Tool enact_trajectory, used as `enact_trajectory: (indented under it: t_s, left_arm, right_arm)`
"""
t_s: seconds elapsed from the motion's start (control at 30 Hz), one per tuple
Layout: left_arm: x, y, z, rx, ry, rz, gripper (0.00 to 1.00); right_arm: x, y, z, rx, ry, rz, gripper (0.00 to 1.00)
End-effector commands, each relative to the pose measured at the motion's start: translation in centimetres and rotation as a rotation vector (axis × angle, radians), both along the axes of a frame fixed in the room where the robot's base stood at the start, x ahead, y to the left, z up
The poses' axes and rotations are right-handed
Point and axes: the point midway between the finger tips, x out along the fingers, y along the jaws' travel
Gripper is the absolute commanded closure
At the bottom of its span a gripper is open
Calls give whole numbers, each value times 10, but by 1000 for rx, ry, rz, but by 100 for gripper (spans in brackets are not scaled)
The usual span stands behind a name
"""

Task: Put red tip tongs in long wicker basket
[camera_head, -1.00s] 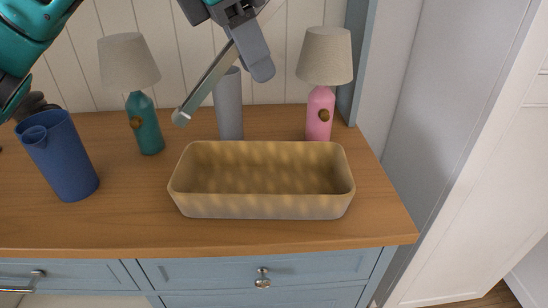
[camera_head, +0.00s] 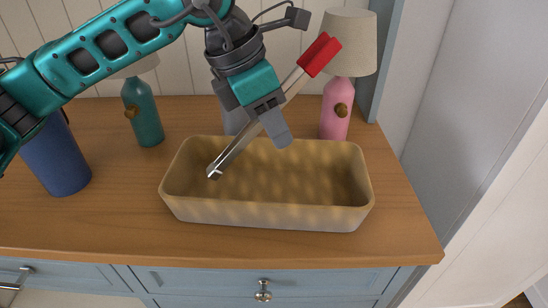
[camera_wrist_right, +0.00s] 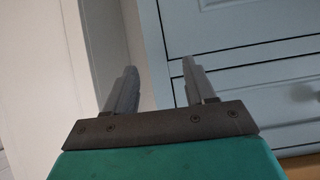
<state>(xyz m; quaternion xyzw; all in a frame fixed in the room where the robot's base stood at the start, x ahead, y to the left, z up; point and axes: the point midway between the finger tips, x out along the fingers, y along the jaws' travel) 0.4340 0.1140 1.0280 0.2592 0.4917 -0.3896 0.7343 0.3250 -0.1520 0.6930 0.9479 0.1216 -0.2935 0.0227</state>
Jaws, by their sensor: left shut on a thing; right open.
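The red tip tongs (camera_head: 237,149) show in the head view, with a silver shaft and a red end at the upper right. My left gripper (camera_head: 268,122) is shut on the tongs around the middle and holds them tilted. Their silver end hangs over the left part of the long wicker basket (camera_head: 265,211), inside its outline. I cannot tell whether that end touches the basket floor. The basket looks empty. My right gripper (camera_wrist_right: 157,90) is open and empty in the right wrist view, facing the blue drawer fronts.
A blue pitcher (camera_head: 57,158) stands at the left. A teal lamp (camera_head: 142,110) and a pink lamp (camera_head: 336,110) stand behind the basket. The counter (camera_head: 120,215) is clear in front.

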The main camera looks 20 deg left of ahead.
Motion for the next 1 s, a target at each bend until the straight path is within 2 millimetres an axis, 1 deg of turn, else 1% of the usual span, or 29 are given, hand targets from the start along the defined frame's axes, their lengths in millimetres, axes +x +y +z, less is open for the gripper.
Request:
enact_trajectory:
  t_s: [0.03,0.27,0.43,0.5,0.77,0.9,0.93,1.0]
  left_arm:
    - [0,0,-8,0,0,-1,100]
    - [0,0,-24,0,0,0,100]
    - [0,0,-50,2,1,0,100]
    - [0,0,-58,0,0,-1,100]
    - [0,0,-59,-1,-2,-1,100]
    - [0,0,-64,-1,-2,-1,100]
    - [0,0,-63,0,-2,-1,71]
    - [0,0,-62,0,-2,-1,64]
  right_arm:
    - [2,1,0,0,-3,1,45]
    - [6,0,1,-4,-14,7,45]
    - [5,-1,-2,-8,-13,11,45]
    - [5,-1,-2,-8,-13,11,45]
    - [6,-1,2,-5,-17,11,45]
    - [5,-1,-5,-4,-14,9,45]
    - [5,0,-4,-3,-11,9,45]
    - [4,0,-4,-2,-8,8,45]
